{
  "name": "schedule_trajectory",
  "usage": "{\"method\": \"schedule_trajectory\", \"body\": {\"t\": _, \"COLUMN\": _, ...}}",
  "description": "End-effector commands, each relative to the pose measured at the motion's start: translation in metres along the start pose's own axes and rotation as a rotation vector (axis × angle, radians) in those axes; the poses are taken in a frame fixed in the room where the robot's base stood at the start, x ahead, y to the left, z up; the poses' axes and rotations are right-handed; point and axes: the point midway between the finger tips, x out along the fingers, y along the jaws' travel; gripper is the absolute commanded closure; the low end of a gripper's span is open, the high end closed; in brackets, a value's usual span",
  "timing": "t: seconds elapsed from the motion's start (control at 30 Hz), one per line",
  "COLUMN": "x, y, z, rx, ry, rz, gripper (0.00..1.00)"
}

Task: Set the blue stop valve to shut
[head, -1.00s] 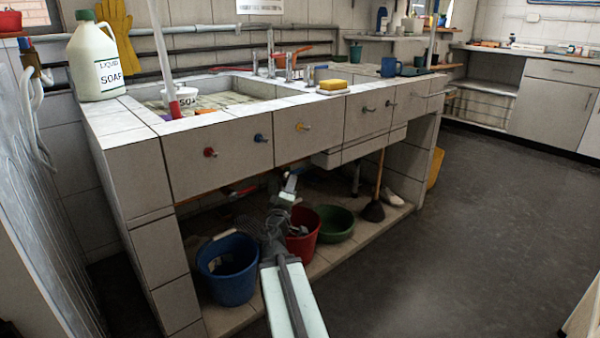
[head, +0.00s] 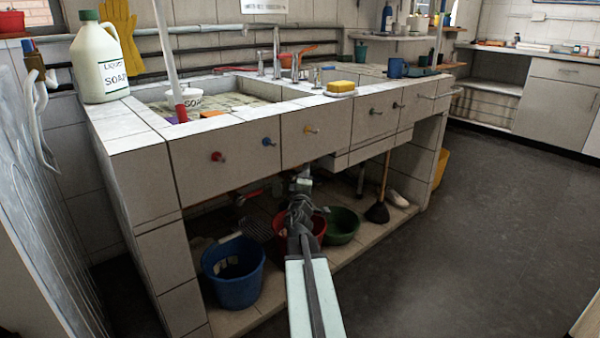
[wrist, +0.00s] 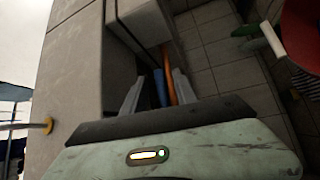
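A small blue knob (head: 268,142) sits on the sink's tiled front, between a red knob (head: 217,157) and a yellow knob (head: 310,130). A short stem points from it to the right. My gripper (head: 303,184) is below and right of the blue knob, apart from it, in front of the opening under the sink. In the wrist view my gripper (wrist: 156,95) has its two fingers spread. A blue bar and an orange bar show between them, apparently farther back; I cannot tell whether the blue bar is a valve part. The yellow knob (wrist: 47,125) is at the left there.
A blue bucket (head: 232,280), a red bucket (head: 318,226) and a green basin (head: 342,224) stand under the sink. A broom (head: 378,212) leans there. A sponge (head: 341,86) lies on the rim. The floor (head: 470,240) at right is clear.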

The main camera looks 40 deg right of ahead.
Motion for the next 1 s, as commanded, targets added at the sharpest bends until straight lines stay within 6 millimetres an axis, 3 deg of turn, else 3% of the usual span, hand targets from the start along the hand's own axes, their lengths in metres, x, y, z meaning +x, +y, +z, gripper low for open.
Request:
{"method": "schedule_trajectory", "body": {"t": 0.17, "x": -0.002, "y": -0.001, "z": -0.007, "rx": 0.002, "ry": 0.009, "rz": -0.001, "gripper": 0.68}}
{"method": "schedule_trajectory", "body": {"t": 0.27, "x": -0.002, "y": -0.001, "z": -0.011, "rx": 0.002, "ry": 0.013, "rz": -0.002, "gripper": 0.96}}
{"method": "schedule_trajectory", "body": {"t": 0.3, "x": -0.002, "y": -0.002, "z": -0.012, "rx": 0.002, "ry": 0.014, "rz": -0.002, "gripper": 1.0}}
{"method": "schedule_trajectory", "body": {"t": 1.0, "x": -0.004, "y": -0.003, "z": -0.021, "rx": 0.003, "ry": 0.027, "rz": -0.005, "gripper": 1.0}}
